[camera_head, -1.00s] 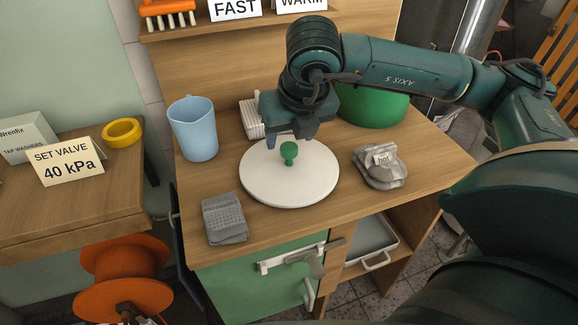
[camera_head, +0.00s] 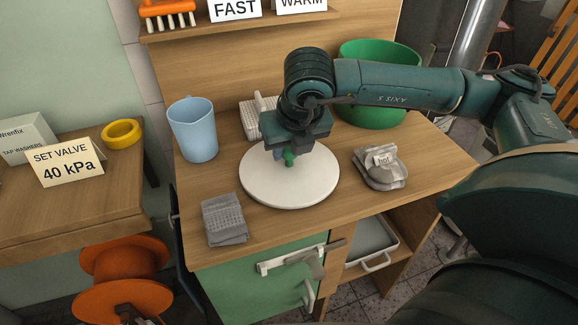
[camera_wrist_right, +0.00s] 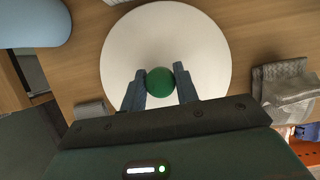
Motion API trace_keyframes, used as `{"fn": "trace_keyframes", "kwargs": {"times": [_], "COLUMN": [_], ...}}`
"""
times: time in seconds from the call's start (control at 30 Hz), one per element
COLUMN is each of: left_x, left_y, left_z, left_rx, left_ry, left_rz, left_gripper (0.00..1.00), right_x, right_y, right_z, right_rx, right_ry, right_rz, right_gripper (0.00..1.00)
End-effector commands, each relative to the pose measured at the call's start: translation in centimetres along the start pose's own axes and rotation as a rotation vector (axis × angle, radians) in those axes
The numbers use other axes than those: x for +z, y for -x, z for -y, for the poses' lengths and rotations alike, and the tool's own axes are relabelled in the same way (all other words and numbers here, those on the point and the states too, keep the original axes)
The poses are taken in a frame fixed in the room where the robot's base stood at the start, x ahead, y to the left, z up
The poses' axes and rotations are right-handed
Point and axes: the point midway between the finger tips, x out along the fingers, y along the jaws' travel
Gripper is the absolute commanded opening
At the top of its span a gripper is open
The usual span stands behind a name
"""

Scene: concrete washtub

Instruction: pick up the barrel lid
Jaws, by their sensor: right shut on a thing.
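The barrel lid (camera_head: 290,191) is a round white disc with a green knob in its middle. It lies flat on the wooden worktop. My right gripper (camera_head: 284,158) is over the middle of the lid, its fingers shut on the green knob. In the right wrist view the lid (camera_wrist_right: 206,52) fills the middle, and the green knob (camera_wrist_right: 160,81) sits between the two fingers of my right gripper (camera_wrist_right: 160,88). I see no gap between the lid and the worktop. My left gripper is not in view.
A blue jug (camera_head: 194,130) stands left of the lid, a grey cloth (camera_head: 224,219) lies front left, and a grey bundle with a "hot" tag (camera_head: 381,168) lies right. Behind are a white basket (camera_head: 252,120) and a green tub (camera_head: 372,112). A shelf (camera_head: 232,31) runs above.

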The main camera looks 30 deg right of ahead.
Motion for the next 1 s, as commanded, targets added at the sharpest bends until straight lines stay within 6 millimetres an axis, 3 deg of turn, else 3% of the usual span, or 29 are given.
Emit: {"fn": "trace_keyframes", "kwargs": {"times": [0.23, 0.57, 1.0], "left_x": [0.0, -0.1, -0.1], "left_y": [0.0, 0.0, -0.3], "left_z": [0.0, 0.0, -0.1], "left_rx": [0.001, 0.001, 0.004], "left_ry": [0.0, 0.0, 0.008], "left_rz": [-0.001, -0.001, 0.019], "left_gripper": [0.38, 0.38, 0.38], "right_x": [0.0, 0.2, 3.2], "right_y": [0.0, 0.4, 7.7], "right_z": [0.0, 0.0, -0.1], "right_rx": [0.0, 0.001, 0.002], "right_ry": [0.0, 0.0, 0.001], "right_rz": [0.0, 0.002, 0.005], "right_gripper": [0.0, 0.0, 0.0]}}
